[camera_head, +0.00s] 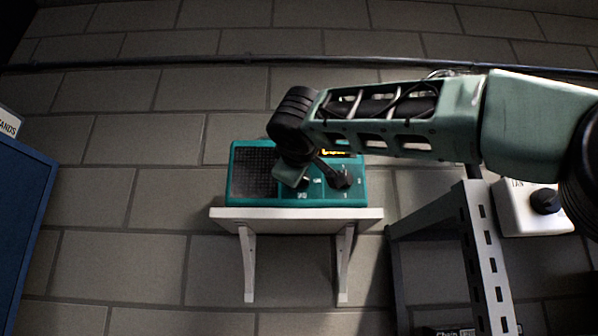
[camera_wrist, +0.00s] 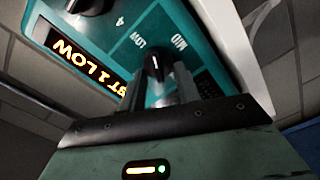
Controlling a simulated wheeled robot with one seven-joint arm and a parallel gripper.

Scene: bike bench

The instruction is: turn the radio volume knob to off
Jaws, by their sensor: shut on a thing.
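The teal radio (camera_head: 250,197) stands on a white wall shelf, with a dark speaker grille on its left. In the wrist view its face (camera_wrist: 103,35) shows a lit display reading "ST 1 LOW" and the labels LOW and MID. The black volume knob (camera_wrist: 154,67) has a white mark and sits beside those labels. The mark faces the LOW and MID side; its exact setting is hard to tell. My gripper (camera_wrist: 158,82) is shut on this knob, with one finger on each side. In the head view my gripper hides the knob.
A second black knob (camera_head: 342,179) sits at the radio's right, near numbered marks. The white shelf (camera_head: 300,222) is narrow. A grey metal rack (camera_head: 480,240) and a white box with a black knob (camera_head: 520,207) stand to the right. A blue board (camera_head: 18,205) is at left.

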